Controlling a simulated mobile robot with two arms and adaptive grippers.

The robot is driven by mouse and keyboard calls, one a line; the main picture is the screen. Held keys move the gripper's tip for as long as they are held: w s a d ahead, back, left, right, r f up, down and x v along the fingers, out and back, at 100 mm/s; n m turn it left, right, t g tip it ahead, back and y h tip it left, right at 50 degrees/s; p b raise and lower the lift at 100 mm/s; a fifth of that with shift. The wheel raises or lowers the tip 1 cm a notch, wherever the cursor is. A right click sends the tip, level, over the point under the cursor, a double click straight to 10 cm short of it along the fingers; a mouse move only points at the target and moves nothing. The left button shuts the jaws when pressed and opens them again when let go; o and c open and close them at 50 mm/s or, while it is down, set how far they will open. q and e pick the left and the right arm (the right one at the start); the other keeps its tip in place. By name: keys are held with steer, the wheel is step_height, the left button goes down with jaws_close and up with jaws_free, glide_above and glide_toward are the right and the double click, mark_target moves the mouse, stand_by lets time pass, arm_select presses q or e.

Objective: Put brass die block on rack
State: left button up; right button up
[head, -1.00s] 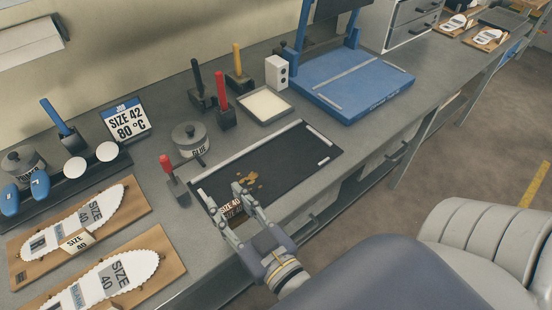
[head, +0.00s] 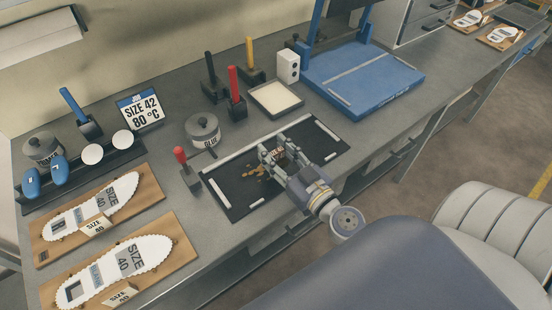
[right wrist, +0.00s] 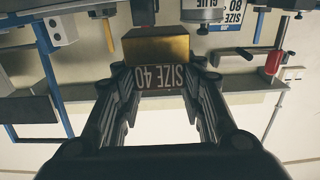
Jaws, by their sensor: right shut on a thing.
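My right gripper (head: 275,153) is shut on the brass die block (right wrist: 160,47), above the black mat on the bench. The right wrist view shows the block's brass face and a dark side lettered SIZE 40, between the fingertips of the gripper (right wrist: 158,75). In the head view, the fingers hide most of the block. No part is clearly marked as the rack; a long black holder (head: 50,190) with blue pieces and white discs stands at the left. My left gripper is not in view.
The black mat (head: 228,187) has white strips and brass-coloured scraps (head: 256,171). A red-handled tool (head: 182,158), a glue pot (head: 203,130) and upright handled tools (head: 236,95) stand behind it. A blue press (head: 365,75) is at right; insole boards (head: 150,185) are at left.

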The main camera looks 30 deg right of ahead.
mark_target(281, 167)
step_height(281, 167, down, 2)
steer(key=shift+a+f+b, duration=0.1)
steer(key=shift+f+b, duration=0.05)
steer(key=shift+b, duration=0.35)
steer(key=shift+f, duration=0.35)
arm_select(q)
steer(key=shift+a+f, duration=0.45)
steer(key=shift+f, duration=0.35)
arm_select(e)
steer(key=shift+f, duration=0.1)
steer(key=shift+f, duration=0.1)
steer(key=o, duration=0.8)
steer(key=shift+f+b, duration=0.1)
steer(key=shift+b, duration=0.3)
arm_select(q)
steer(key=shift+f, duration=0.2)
arm_select(e)
steer(key=o, duration=0.5)
steer(key=shift+c, duration=0.2)
